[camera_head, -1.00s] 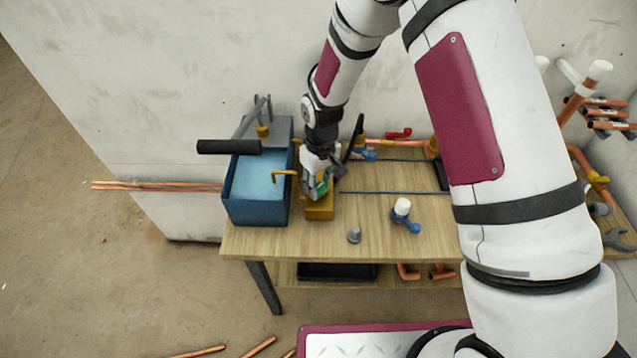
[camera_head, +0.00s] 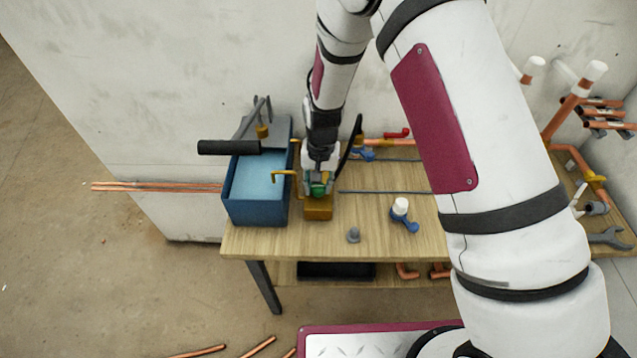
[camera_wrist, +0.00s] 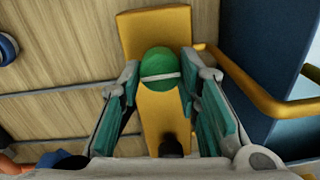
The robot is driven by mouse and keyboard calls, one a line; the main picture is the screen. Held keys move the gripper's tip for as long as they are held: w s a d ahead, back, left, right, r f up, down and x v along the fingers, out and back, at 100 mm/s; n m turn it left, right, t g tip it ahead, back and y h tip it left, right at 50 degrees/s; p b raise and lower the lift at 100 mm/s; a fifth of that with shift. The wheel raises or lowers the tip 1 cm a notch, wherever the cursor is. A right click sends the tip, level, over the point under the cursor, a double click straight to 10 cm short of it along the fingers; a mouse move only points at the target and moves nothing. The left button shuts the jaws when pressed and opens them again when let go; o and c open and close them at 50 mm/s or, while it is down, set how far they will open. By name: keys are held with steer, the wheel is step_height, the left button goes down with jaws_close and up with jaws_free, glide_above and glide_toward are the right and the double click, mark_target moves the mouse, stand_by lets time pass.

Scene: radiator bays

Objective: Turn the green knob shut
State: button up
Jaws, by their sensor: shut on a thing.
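The green knob (camera_head: 319,189) sits on a yellow block-like fitting (camera_head: 318,210) on the wooden table, just right of the blue bin. In the wrist view the round green knob (camera_wrist: 160,64) has a pale bar across it and lies between the teal-padded fingers. My gripper (camera_head: 319,184) comes down from above onto the knob and is shut on it, with one finger on either side. In the wrist view my gripper (camera_wrist: 160,82) covers little of the knob's top. A yellow fitting arm (camera_wrist: 165,118) runs below it.
A grey cone-shaped part (camera_head: 353,235) and a blue valve with a white cap (camera_head: 403,214) stand at the right. The table front is mostly clear.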

mark_target(320, 186)
steer(key=shift+m, duration=0.3)
stand_by(0.4)
steer(key=o, duration=1.1)
steer(key=shift+o, duration=0.2)
steer(key=shift+r, duration=0.1)
step_height(320, 186, up, 12)
steer(key=shift+d, duration=0.2)
